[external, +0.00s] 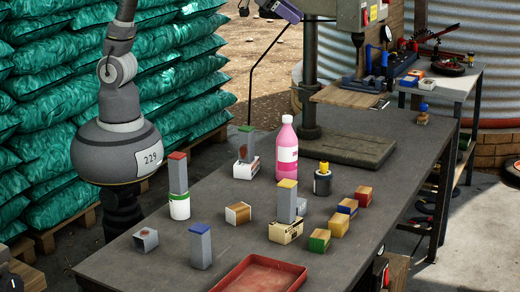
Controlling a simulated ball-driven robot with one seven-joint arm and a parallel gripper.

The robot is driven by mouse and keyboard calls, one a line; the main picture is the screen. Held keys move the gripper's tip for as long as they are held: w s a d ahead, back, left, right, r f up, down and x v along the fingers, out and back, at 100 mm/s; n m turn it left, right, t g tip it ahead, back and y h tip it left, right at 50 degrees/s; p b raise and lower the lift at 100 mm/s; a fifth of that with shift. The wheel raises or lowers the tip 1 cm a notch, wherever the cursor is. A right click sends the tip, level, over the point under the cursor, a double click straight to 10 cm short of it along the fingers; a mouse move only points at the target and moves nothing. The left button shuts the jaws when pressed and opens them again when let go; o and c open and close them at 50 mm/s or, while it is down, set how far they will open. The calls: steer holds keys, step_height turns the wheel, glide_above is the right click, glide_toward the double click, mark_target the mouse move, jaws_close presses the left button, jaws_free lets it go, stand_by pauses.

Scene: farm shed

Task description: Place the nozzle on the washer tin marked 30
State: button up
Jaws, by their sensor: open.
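I cannot pick out the nozzle or read a 30 on any tin. A dark tin (323,185) with a pale label and a yellow top stands right of the pink bottle. A white tin (180,209) with a green band stands at the table's left, with a red-topped grey block (178,173) upright on it. A small blue-topped piece (423,108) is at the table's far right. My rounded grey body marked 229 stands at the left, its arm rising out of the top of the picture. My gripper is not clearly seen.
The pink bottle (287,150), grey blocks (201,246), a labelled box (285,231) and several small coloured blocks (339,224) crowd the table (240,271). A red tray (259,276) lies at the front. A drill press (325,60) stands behind. Green sacks (50,100) line the left.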

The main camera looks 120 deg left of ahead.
steer(key=s+d+r+m+t+h, duration=0.1)
steer(key=s+d+r+t, duration=0.1)
steer(key=s+r, duration=0.7)
steer(key=s+d+r+m+t+h, duration=0.1)
steer(key=s+d+r, duration=0.4)
steer(key=r, duration=1.1)
steer(key=s+t+h, duration=0.1)
steer(key=s+t, duration=0.1)
steer(key=s, duration=0.1)
steer(key=shift+s+d+r+m, duration=0.3)
steer(key=shift+s+r+m, duration=0.05)
steer(key=shift+r+m, duration=0.05)
